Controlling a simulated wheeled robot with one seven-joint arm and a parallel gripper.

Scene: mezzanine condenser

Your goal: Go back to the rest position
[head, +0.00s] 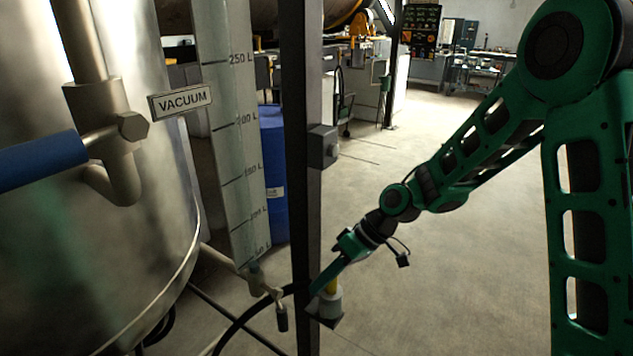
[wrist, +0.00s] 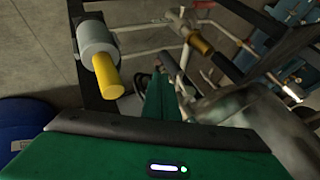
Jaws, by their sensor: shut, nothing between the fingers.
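My gripper (head: 318,290) is at the end of my green arm, low and right of centre in the head view, close to the dark upright post (head: 303,150). Its green fingers (wrist: 160,98) show shut and empty in the wrist view. Near the fingertips is a yellow handle on a grey cylindrical fitting (head: 329,302) at the post. In the wrist view the yellow handle (wrist: 108,77) lies left of the fingers, apart from them in the picture. Whether the gripper touches it cannot be told.
A steel tank (head: 100,240) with a blue-handled valve (head: 40,162) and a VACUUM sign (head: 181,101) fills the left. Open floor (head: 450,270) lies around my arm.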

